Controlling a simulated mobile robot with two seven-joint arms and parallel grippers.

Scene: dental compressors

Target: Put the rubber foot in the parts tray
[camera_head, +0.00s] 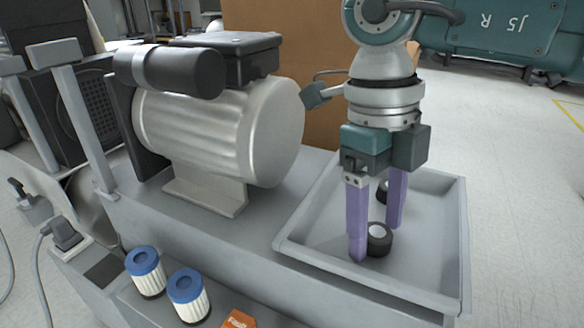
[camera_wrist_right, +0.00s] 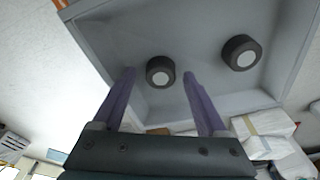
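The parts tray (camera_head: 445,215) is a shallow grey tray at the right end of the grey bench. A black rubber foot (camera_head: 379,240) with a pale centre lies in it near the front; it also shows in the wrist view (camera_wrist_right: 160,72). A second rubber foot (camera_head: 382,191) lies farther back, partly hidden by my fingers, and is clear in the wrist view (camera_wrist_right: 241,53). My right gripper (camera_head: 376,240) points down into the tray with its purple fingers open. In the wrist view the front foot appears between the fingertips, with gaps on both sides. My left gripper is out of view.
A silver motor (camera_head: 215,125) with a black cylinder on top stands left of the tray. Two blue-capped filters (camera_head: 187,297) and an orange box (camera_head: 238,319) sit at the front. A brown board (camera_head: 290,60) stands behind. The tray's right side is clear.

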